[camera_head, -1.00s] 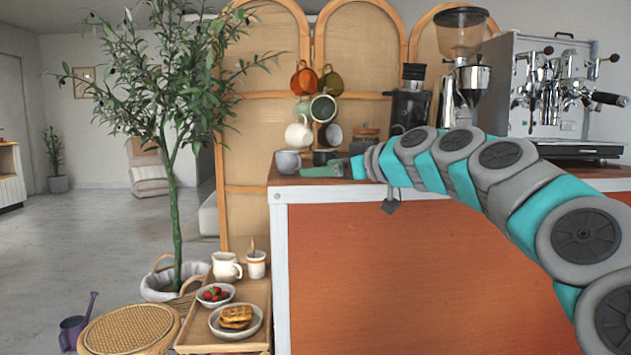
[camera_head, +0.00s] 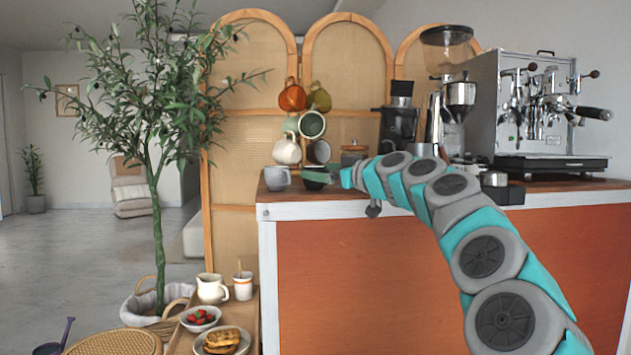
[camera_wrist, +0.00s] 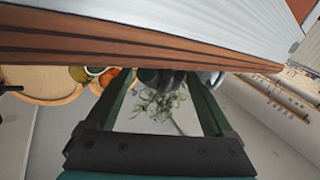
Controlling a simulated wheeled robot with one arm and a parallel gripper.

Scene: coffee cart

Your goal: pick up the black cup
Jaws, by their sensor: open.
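The black cup (camera_head: 314,185) stands on the counter near its left end in the head view, partly hidden by my green fingers. My gripper (camera_head: 316,173) reaches in level over the counter edge and is open. In the wrist view, which is upside down, a dark cup (camera_wrist: 150,77) shows between the fingertips of my gripper (camera_wrist: 160,78). A grey cup (camera_wrist: 208,77) shows by the right finger there. I cannot tell whether the fingers touch the black cup.
The grey cup (camera_head: 277,179) stands just left of the black cup. A mug tree with several hanging cups, such as a white one (camera_head: 287,150), is close behind. A grinder (camera_head: 398,125) and espresso machine (camera_head: 550,110) stand to the right. A low tray (camera_head: 255,335) holds food.

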